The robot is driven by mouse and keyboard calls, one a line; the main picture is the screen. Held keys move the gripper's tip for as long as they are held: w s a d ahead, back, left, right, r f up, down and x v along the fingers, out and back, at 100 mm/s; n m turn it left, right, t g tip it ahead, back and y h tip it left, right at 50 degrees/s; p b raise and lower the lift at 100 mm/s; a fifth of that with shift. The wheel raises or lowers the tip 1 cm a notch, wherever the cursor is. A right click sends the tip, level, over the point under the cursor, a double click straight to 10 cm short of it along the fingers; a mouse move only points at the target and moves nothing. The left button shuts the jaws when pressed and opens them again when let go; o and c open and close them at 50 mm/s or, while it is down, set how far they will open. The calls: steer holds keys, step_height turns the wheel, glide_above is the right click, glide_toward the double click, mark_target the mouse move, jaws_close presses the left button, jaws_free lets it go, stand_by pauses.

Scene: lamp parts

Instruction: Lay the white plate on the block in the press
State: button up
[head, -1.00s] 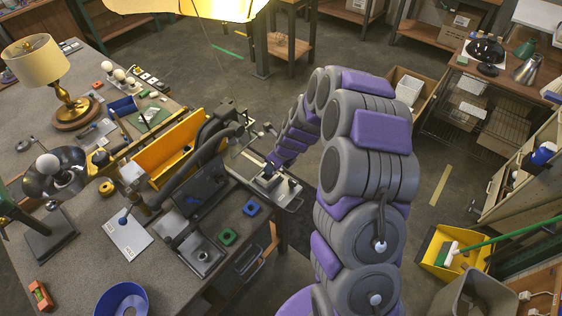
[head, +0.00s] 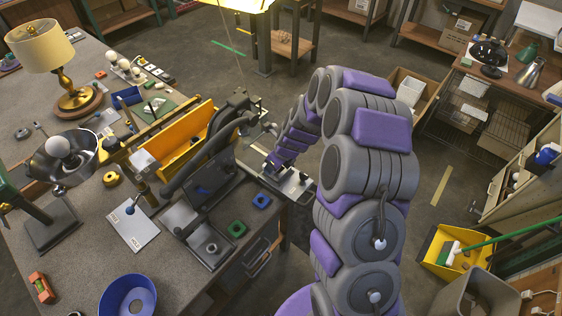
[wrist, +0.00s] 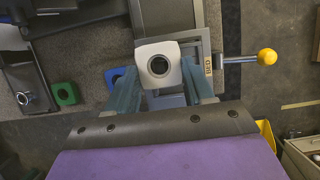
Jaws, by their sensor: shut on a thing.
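The white plate (wrist: 160,63), square with rounded corners and a dark round hole, is between the two fingers of my gripper (wrist: 163,88) in the wrist view. My gripper is shut on it. The plate overlaps the grey metal press (wrist: 202,40), which has a lever ending in a yellow ball. A small label is on the press beside the plate. The block is not clearly visible under the plate, and I cannot tell whether they touch. In the head view, my gripper (head: 272,170) is small and partly hidden at the press (head: 298,184), by the bench edge.
A blue piece (head: 262,200) and a green piece (head: 237,228) lie on the bench (head: 80,262) beside the press. A black fixture (head: 207,240) and a yellow bin (head: 182,142) stand to the left. Open floor (head: 420,150) lies right of my arm.

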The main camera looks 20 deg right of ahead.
steer(key=shift+a, duration=0.2)
steer(key=d, duration=0.3)
steer(key=shift+d+p, duration=0.25)
steer(key=shift+p, duration=0.05)
steer(key=a, duration=0.5)
steer(key=shift+p, duration=0.3)
steer(key=shift+d, duration=1.7)
steer(key=shift+a+p, duration=0.35)
steer(key=shift+a, duration=1)
steer(key=shift+d, duration=1.65)
steer(key=shift+a, duration=1.3)
steer(key=shift+d+f+p, duration=0.2)
steer(key=shift+d, duration=0.4)
steer(key=shift+d+f+p, duration=0.15)
steer(key=shift+d+f, duration=0.05)
steer(key=shift+d, duration=0.35)
steer(key=shift+a, duration=1)
steer(key=shift+d+r+p, duration=0.15)
steer(key=shift+d+p, duration=0.45)
steer(key=shift+d, duration=0.25)
steer(key=shift+a, duration=0.7)
